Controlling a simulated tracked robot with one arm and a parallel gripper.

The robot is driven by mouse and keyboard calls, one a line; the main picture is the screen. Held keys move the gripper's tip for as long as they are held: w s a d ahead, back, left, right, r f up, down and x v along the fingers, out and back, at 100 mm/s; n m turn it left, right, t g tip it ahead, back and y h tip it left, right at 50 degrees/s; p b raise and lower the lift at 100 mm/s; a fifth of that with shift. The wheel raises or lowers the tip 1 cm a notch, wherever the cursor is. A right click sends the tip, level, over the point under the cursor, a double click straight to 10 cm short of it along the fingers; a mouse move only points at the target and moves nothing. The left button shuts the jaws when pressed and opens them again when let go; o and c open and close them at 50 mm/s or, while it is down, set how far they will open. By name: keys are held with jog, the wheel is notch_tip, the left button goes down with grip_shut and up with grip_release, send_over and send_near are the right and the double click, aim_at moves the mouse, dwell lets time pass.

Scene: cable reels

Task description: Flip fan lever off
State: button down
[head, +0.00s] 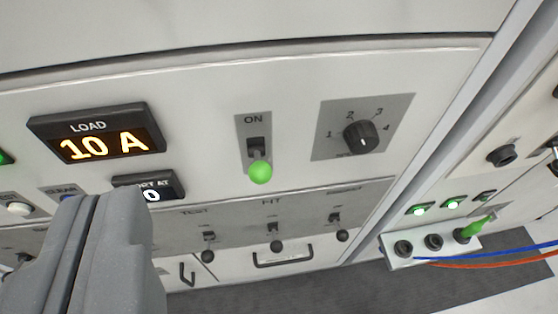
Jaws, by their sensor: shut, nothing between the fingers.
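A lever with a green ball knob (260,172) sits in a grey plate marked ON at its top; the knob shows at the plate's lower end, and the plate's lower part is hidden behind it. Below it, a grey strip holds three small dark-knobbed levers: left (208,256), middle (276,247) and right (342,236). The label over the left one looks like TEST; the others are too small to read surely, and I cannot read FAN on any lever. My gripper (94,197) is shut and empty at the lower left, apart from and left of these levers.
A LOAD display (100,142) reads 10 A, with a smaller display (150,189) below, partly behind my gripper. A rotary knob (361,136) marked 1 to 4 is right of the green lever. A socket block (405,250) with a green plug (474,229) and cables stands at right.

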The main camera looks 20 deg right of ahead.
jog(key=w+d+f+m+g+h+p, duration=0.1)
jog(key=w+d+f+m+p, duration=0.1)
jog(key=d+f+p, duration=0.4)
jog(key=shift+w+d+f+m+g+h+p, duration=0.35)
jog(key=shift+w+d+p, duration=0.3)
jog(key=shift+d, duration=0.3)
send_over(266, 166)
notch_tip(266, 166, down, 5)
jog(key=shift+s+a+f+b, duration=0.1)
jog(key=shift+s+f+b, duration=0.15)
jog(key=shift+f, duration=0.3)
jog(key=shift+s+a+f+b, duration=0.1)
jog(key=shift+s+f+b, duration=0.15)
jog(key=shift+f, duration=0.35)
jog(key=shift+s+a+f+b, duration=0.1)
jog(key=shift+s+f+b, duration=0.15)
jog(key=shift+f, duration=0.3)
